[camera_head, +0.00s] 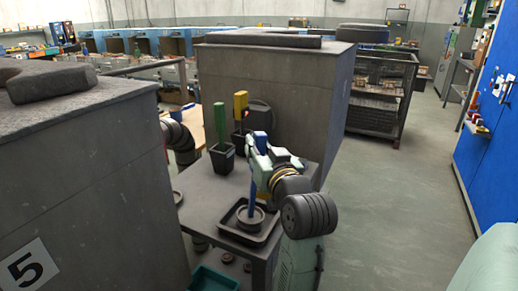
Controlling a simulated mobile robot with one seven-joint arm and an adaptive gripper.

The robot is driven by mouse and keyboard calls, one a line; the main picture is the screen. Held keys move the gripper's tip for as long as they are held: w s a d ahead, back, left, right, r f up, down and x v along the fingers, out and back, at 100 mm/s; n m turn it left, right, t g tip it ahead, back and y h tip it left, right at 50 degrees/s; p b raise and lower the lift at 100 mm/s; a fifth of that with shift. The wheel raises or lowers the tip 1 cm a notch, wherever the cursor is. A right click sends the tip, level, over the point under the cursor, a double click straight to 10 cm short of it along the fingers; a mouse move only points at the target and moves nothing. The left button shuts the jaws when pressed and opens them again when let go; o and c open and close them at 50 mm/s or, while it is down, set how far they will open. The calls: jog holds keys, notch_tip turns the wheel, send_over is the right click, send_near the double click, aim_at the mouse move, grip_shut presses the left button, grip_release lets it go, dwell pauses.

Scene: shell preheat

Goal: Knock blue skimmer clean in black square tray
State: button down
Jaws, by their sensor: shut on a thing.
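The blue skimmer (252,190) stands roughly upright, its handle top showing above my gripper (261,160). My gripper is shut on its handle. The lower end of the skimmer reaches down over the black square tray (223,224) at the front of the dark table. A round dark piece (250,218) shows inside the tray around the skimmer's lower end. Whether it is the skimmer's head or a separate part, and whether it touches the tray floor, I cannot tell.
A black pot (222,161) with a green-handled tool (219,122) and another with a yellow-handled tool (240,106) stand behind the tray. A teal bin (213,279) sits low in front. Large grey blocks stand left (85,170) and behind (290,95). Floor at right is clear.

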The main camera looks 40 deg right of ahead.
aim_at(258, 133)
notch_tip(258, 133, up, 8)
jog(key=p, duration=0.5)
jog(key=shift+f+p, duration=0.2)
jog(key=shift+p, duration=0.1)
jog(key=shift+w+a+f, duration=0.1)
dwell(0.5)
